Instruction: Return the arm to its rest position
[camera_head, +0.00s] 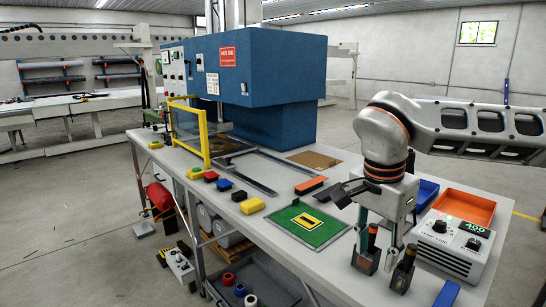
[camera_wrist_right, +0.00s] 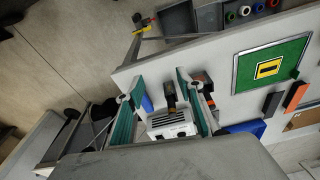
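My right arm (camera_head: 470,125) reaches in from the right over the white worktable (camera_head: 300,255). My right gripper (camera_head: 378,243) points down over the table's near right part. Its teal fingers are spread apart in the right wrist view (camera_wrist_right: 160,85), and nothing is gripped between them. My left gripper is out of view.
A white control box (camera_head: 455,244) with a green display and an orange tray (camera_head: 465,206) lie on the right. A green mat (camera_head: 308,224) with a yellow-framed piece lies left of the gripper. A blue machine (camera_head: 250,70) and a yellow-framed guard (camera_head: 188,130) stand behind.

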